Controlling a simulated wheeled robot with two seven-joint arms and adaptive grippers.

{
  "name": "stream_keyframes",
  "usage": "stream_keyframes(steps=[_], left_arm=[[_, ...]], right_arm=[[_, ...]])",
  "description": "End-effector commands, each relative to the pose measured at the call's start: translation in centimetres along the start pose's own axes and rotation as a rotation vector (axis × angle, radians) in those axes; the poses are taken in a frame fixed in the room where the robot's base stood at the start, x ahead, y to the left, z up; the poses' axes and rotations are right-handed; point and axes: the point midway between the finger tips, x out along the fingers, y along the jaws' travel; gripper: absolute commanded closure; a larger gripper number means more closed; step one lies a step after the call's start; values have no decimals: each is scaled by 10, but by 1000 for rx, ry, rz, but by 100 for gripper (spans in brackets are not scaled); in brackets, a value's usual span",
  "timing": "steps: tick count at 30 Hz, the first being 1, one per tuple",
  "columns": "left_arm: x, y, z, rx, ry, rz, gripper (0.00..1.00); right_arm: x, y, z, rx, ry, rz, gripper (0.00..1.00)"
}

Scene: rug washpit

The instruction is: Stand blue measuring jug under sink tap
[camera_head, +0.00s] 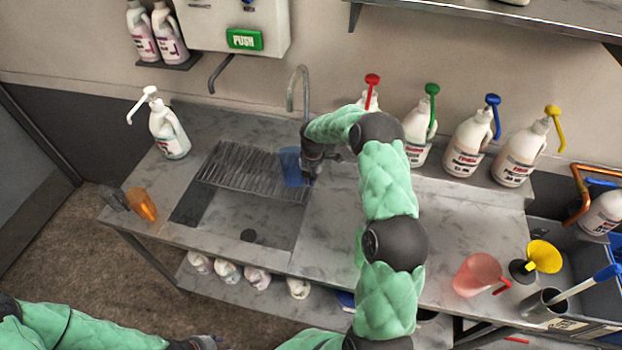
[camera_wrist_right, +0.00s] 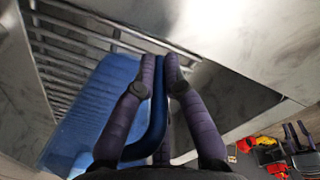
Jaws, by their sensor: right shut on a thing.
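The blue measuring jug (camera_head: 291,167) is at the right end of the slatted rack (camera_head: 238,170) over the sink (camera_head: 225,218). The curved grey sink tap (camera_head: 290,90) rises just behind and above it. My right gripper (camera_head: 308,165) is at the jug's right side, shut on its handle. In the right wrist view the fingers (camera_wrist_right: 161,62) pinch the blue handle, and the jug body (camera_wrist_right: 92,112) lies over the slats. I cannot tell whether its base rests on the rack. My left gripper (camera_head: 205,342) is at the bottom edge, mostly cut off.
A white pump bottle (camera_head: 170,132) and an orange jug (camera_head: 142,203) stand left of the sink. Several bottles with coloured pumps (camera_head: 467,142) line the back right. A red jug (camera_head: 476,275) and yellow funnel (camera_head: 543,256) stand at the right front. The counter right of the sink is mostly clear.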

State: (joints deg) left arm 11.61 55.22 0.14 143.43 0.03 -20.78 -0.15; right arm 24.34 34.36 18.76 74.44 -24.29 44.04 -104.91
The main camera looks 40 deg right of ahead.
Motion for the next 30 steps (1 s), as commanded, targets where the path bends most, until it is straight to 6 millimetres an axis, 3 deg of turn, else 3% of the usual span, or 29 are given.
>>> stream_keyframes(steps=[8, 9, 11, 23, 30], left_arm=[[3, -1, 0, 0, 0, 0, 60], [2, -1, 0, 0, 0, 0, 60], [2, -1, 0, 0, 0, 0, 60], [-1, 0, 0, 0, 0, 0, 60], [-1, 0, 0, 0, 0, 0, 60]], right_arm=[[3, 0, 0, 0, -1, 1, 100], [2, 0, 0, 0, -1, 0, 77], [2, 0, 0, 0, -1, 0, 65], [-2, 0, 0, 0, -1, 1, 65], [-38, 1, 1, 0, -4, 5, 65]])
